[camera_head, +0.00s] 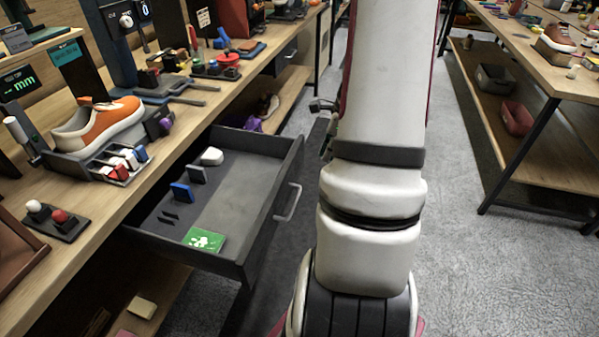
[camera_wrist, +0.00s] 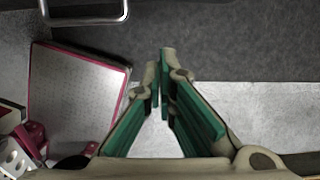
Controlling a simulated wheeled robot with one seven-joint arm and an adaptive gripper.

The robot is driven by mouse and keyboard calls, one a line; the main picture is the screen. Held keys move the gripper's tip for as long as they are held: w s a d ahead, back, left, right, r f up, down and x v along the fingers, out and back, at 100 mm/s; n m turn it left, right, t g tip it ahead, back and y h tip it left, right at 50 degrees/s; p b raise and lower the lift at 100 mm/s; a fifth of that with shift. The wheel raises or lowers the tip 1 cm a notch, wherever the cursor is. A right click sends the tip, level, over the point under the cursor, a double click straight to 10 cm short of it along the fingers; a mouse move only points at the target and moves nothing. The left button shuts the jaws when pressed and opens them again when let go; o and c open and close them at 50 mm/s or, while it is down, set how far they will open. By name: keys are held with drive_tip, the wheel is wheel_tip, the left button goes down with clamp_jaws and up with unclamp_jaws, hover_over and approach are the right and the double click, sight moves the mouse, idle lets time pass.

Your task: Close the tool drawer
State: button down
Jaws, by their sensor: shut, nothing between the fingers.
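The tool drawer (camera_head: 262,235) is dark grey and stands pulled out from under the left workbench in the head view. Its silver handle (camera_head: 288,203) is on the front panel, facing right. Inside are a green card (camera_head: 204,239), blue and dark dividers, and a white piece (camera_head: 211,156). In the wrist view a silver loop that looks like the handle (camera_wrist: 85,22) shows at the top left. My gripper (camera_wrist: 164,55), with green-padded fingers, is shut and empty, below and right of that loop, apart from it in the picture. In the head view my arm hides most of it.
The left workbench (camera_head: 150,185) holds an orange and white sneaker (camera_head: 98,125), a tray of small bottles (camera_head: 120,163) and tools. Another bench (camera_head: 505,75) with bins beneath stands at the right.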

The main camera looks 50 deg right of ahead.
drive_tip(key=w+a+f+b, duration=0.1)
drive_tip(key=w+a+f, duration=0.1)
drive_tip(key=w+f, duration=0.4)
drive_tip(key=shift+s+b+x, duration=0.3)
drive_tip(key=shift+s+x, duration=0.05)
drive_tip(key=shift+x, duration=1.2)
drive_tip(key=shift+f, duration=0.1)
drive_tip(key=w+a+b, duration=0.1)
drive_tip(key=w+a, duration=0.2)
drive_tip(key=w, duration=0.7)
drive_tip(key=w+a, duration=0.4)
drive_tip(key=w, duration=0.5)
drive_tip(key=w+a+b, duration=0.1)
drive_tip(key=w+a, duration=0.2)
drive_tip(key=w, duration=0.7)
drive_tip(key=shift+w+a+f+b, duration=0.1)
drive_tip(key=shift+w+a+b, duration=0.2)
drive_tip(key=shift+a+b, duration=0.05)
drive_tip(key=shift+w+a, duration=0.25)
drive_tip(key=shift+w, duration=0.5)
drive_tip(key=shift+w+a, duration=0.1)
